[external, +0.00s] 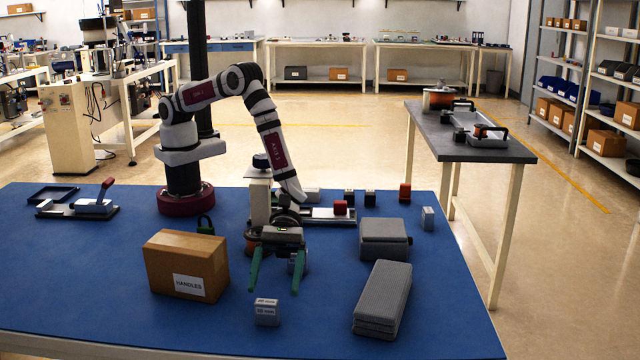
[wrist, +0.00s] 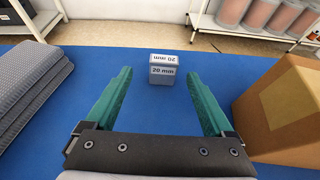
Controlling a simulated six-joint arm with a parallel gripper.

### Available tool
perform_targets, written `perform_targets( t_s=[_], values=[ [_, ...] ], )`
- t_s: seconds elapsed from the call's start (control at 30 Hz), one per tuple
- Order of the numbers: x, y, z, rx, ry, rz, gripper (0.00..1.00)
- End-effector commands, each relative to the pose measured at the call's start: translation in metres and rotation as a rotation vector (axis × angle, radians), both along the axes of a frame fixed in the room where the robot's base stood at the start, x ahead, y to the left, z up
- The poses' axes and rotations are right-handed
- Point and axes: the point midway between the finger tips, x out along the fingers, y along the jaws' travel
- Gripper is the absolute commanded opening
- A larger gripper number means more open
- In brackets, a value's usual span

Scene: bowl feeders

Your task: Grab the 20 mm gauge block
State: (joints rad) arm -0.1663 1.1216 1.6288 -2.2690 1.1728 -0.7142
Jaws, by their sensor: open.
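The 20 mm gauge block (external: 267,314) is a small grey block with white labels, standing on the blue table near its front edge. In the wrist view the block (wrist: 162,75) shows "20 mm" on its top and facing side, just beyond the fingertips and roughly centred between them. My gripper (external: 273,288) has two green fingers spread wide, with nothing between them. In the wrist view the gripper (wrist: 160,76) points towards the block, apart from it.
A cardboard box marked HANDLES (external: 186,266) stands close left of my gripper in the external view. Grey textured pads (external: 382,298) and a grey case (external: 384,238) lie to the right. Another small grey block (external: 428,218) stands near the right edge. Blue table surrounds the gauge block.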

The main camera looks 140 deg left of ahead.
Motion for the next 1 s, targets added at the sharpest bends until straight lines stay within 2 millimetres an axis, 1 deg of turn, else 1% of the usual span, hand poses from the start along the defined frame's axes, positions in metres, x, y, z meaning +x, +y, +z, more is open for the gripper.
perform_targets(
  t_s=[0.03, 0.1, 0.2, 0.43, 0.47, 0.5, 0.57, 0.6, 0.67, 0.7, 0.77, 0.8, 0.93, 1.0],
  values=[
    [0.004, -0.01, -0.005, 0.0, 0.001, -0.005, 0.88],
    [0.011, -0.022, -0.01, -0.001, 0.001, -0.005, 0.88],
    [0.02, -0.032, -0.015, 0.0, 0.002, -0.004, 0.88],
    [0.023, -0.034, -0.017, 0.001, 0.002, -0.003, 0.88],
    [0.023, -0.034, -0.016, 0.001, 0.002, -0.003, 0.86],
    [0.023, -0.034, -0.016, 0.001, 0.002, -0.003, 0.79],
    [0.023, -0.034, -0.016, 0.001, 0.002, -0.003, 0.68],
    [0.023, -0.034, -0.016, 0.001, 0.002, -0.003, 0.6],
    [0.023, -0.034, -0.016, 0.001, 0.002, -0.003, 0.5],
    [0.023, -0.034, -0.016, 0.001, 0.002, -0.003, 0.42],
    [0.023, -0.034, -0.016, 0.001, 0.002, -0.003, 0.32],
    [0.023, -0.034, -0.016, 0.001, 0.002, -0.003, 0.24],
    [0.023, -0.034, -0.016, 0.001, 0.002, -0.003, 0.01],
    [0.023, -0.034, -0.016, 0.001, 0.001, -0.003, 0.0]
  ],
)
